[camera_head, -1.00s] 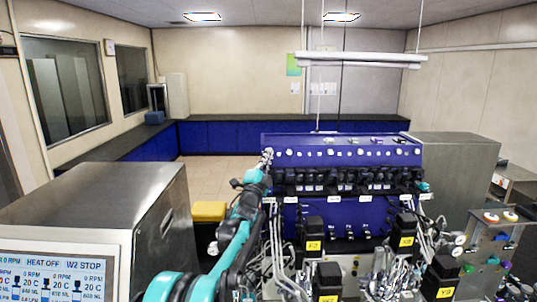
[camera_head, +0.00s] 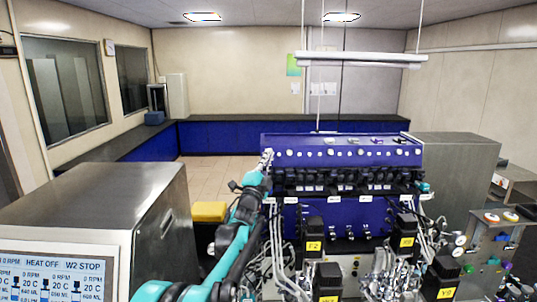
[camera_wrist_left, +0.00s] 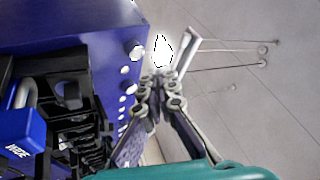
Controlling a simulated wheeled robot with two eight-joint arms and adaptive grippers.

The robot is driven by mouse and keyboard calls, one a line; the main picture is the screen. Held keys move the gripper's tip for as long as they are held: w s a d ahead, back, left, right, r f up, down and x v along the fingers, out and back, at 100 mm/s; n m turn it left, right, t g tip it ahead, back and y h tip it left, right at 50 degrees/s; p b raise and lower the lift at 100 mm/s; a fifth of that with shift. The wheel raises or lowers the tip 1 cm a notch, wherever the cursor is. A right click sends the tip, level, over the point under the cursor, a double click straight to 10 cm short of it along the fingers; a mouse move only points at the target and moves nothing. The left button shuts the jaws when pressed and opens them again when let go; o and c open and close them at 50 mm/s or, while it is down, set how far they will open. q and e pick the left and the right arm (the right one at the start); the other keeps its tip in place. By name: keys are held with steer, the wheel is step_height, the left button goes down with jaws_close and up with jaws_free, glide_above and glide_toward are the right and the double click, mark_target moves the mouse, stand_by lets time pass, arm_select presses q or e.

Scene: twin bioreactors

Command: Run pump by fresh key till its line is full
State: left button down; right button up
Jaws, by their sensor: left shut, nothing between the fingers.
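The blue pump bank (camera_head: 340,142) stands ahead of me, with a row of small white keys (camera_head: 331,152) along its upper face and black pump heads (camera_head: 345,180) below. My left gripper (camera_head: 267,156) is shut and empty at the bank's left end, level with the key row. In the left wrist view its fingertips (camera_wrist_left: 162,78) are together, close beside the blue face (camera_wrist_left: 95,35) and a white key (camera_wrist_left: 134,50). I cannot tell whether they touch a key. Liquid in the lines is too small to make out.
Black motors with yellow labels (camera_head: 314,245) and many tubes crowd the space below the bank. A steel cabinet (camera_head: 100,200) with a status screen (camera_head: 55,280) stands at left. A yellow-topped bin (camera_head: 209,211) is behind my left arm. A steel cabinet (camera_head: 455,170) stands at right.

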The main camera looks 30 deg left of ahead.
arm_select(q)
steer(key=s+d+r, duration=0.1)
steer(key=s+d, duration=0.2)
steer(key=s, duration=0.2)
steer(key=shift+r, duration=0.3)
steer(key=shift+f, duration=0.1)
stand_by(0.3)
